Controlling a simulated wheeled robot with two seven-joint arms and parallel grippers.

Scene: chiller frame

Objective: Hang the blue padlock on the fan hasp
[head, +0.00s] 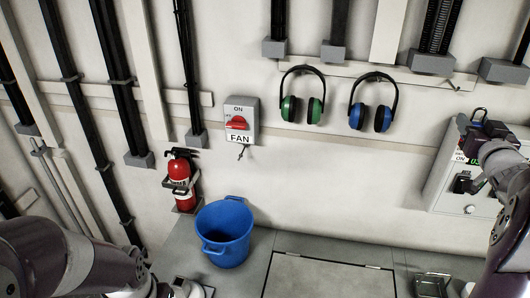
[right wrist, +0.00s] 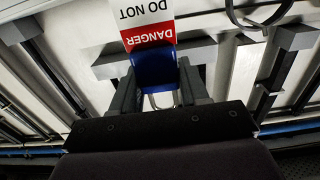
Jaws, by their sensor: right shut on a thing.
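The blue padlock (right wrist: 154,70) is between the two fingers of my right gripper (right wrist: 158,92) in the right wrist view. It bears a red and white DANGER tag (right wrist: 148,30), and its metal shackle loop shows below the body. In the head view my right gripper (head: 474,132) is shut, in front of the grey cabinet at the far right; the padlock's body cannot be made out there. The grey FAN switch box (head: 241,122) with a red knob is on the wall, left of centre. The small fan hasp (head: 243,152) hangs under it, far from my right gripper.
Green (head: 302,104) and blue (head: 371,112) ear defenders hang on the wall between the FAN box and my right gripper. A fire extinguisher (head: 181,178) and a blue bucket (head: 224,231) stand below left. A grey cabinet (head: 447,196) is at the right.

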